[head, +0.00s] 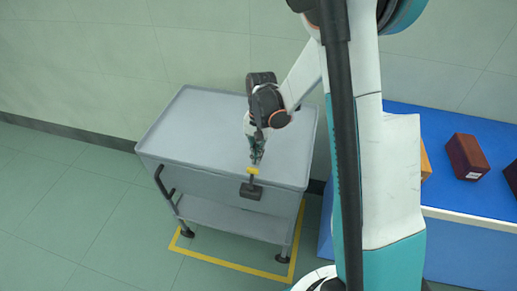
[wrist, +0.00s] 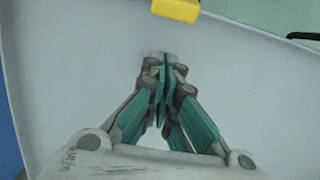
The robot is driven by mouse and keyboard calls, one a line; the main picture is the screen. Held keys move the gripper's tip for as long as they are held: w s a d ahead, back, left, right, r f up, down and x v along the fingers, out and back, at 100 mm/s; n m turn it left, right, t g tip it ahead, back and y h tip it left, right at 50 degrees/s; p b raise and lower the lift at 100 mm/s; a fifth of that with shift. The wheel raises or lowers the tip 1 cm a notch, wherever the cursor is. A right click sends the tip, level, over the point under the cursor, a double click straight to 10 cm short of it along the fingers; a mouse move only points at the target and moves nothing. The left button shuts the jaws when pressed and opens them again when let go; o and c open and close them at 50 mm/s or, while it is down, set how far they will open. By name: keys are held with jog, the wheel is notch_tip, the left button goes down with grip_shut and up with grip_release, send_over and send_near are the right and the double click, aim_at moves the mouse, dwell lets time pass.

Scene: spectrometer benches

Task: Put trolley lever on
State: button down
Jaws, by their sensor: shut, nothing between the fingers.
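The grey two-shelf trolley (head: 180,125) stands against the wall inside a yellow floor outline. On its near side a lever with a yellow end (head: 252,170), a short stem and a dark block (head: 251,191) shows at the top edge. The yellow piece also shows at the top of the wrist view (wrist: 175,9). My gripper (head: 257,160) is shut and empty, just above and behind the yellow end in the head view. In the wrist view its fingertips (wrist: 165,63) are together over the grey top, apart from the yellow piece. Whether they touch anything is unclear.
A black handle (head: 162,185) is on the trolley's left end. A blue bench (head: 455,205) with a dark red box (head: 467,157) and an orange box (head: 425,160) stands at the right. The trolley top is otherwise bare. The green floor at left is clear.

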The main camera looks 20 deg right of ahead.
jog(key=shift+s+a+r, duration=0.4)
jog(key=shift+s+r, duration=0.05)
jog(key=shift+s, duration=0.15)
jog(key=shift+s+a+r, duration=0.35)
jog(key=shift+s+r, duration=0.05)
jog(key=shift+s, duration=0.15)
